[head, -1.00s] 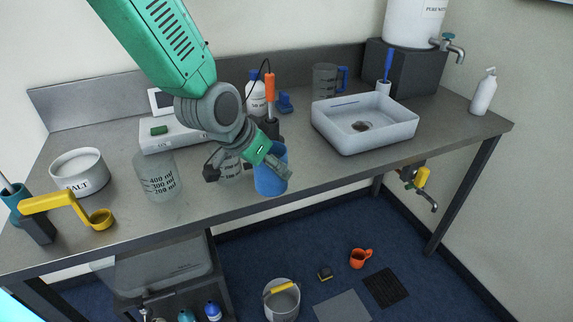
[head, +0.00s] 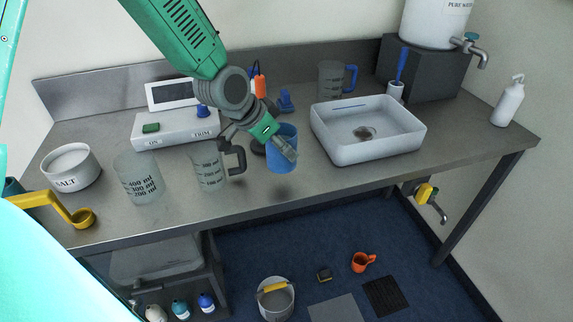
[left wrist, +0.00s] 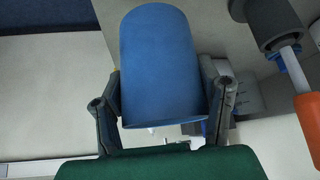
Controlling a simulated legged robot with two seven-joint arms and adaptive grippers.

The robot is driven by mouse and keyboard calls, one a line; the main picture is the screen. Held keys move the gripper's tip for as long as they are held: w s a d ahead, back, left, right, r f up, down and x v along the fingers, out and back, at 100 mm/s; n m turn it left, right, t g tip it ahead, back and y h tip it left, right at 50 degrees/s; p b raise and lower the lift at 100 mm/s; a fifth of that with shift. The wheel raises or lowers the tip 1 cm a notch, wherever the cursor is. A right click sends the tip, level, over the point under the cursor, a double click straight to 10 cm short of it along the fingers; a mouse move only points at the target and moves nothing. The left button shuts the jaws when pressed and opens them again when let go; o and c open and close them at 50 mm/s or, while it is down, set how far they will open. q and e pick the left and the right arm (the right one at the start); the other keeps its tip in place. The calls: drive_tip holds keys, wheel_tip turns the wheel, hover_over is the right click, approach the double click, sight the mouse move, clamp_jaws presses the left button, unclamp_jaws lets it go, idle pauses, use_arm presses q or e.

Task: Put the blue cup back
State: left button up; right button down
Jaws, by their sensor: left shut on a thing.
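The blue cup (head: 281,158) is held by my left gripper (head: 273,141) in the head view, near the front half of the grey counter (head: 330,188). It looks roughly upright, and I cannot tell whether its base touches the counter. In the left wrist view the cup (left wrist: 160,65) fills the space between the two fingers of my left gripper (left wrist: 165,108), one on each side. Part of the cup is hidden by the gripper in the head view. My right gripper does not show.
A clear beaker with a dark handle (head: 208,168) stands close left of the cup. The white basin (head: 345,150) is close on the right. A beaker (head: 138,182), salt bowl (head: 70,168) and scale (head: 175,130) stand left. A blue-handled jug (head: 331,82) stands behind.

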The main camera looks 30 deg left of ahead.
sight(282, 163)
use_arm(q)
drive_tip(key=shift+a+f, duration=0.1)
drive_tip(key=shift+f, duration=0.45)
drive_tip(key=f, duration=0.3)
drive_tip(key=shift+w+d+f, duration=0.15)
drive_tip(key=shift+d+f, duration=0.2)
drive_tip(key=shift+f, duration=0.2)
drive_tip(key=shift+d, duration=0.15)
drive_tip(key=shift+f, duration=0.1)
drive_tip(key=o, duration=1.2)
drive_tip(key=shift+a+f, duration=0.1)
drive_tip(key=shift+a, duration=0.1)
drive_tip(key=o, duration=0.3)
drive_tip(key=shift+a, duration=0.2)
drive_tip(key=shift+o, duration=0.2)
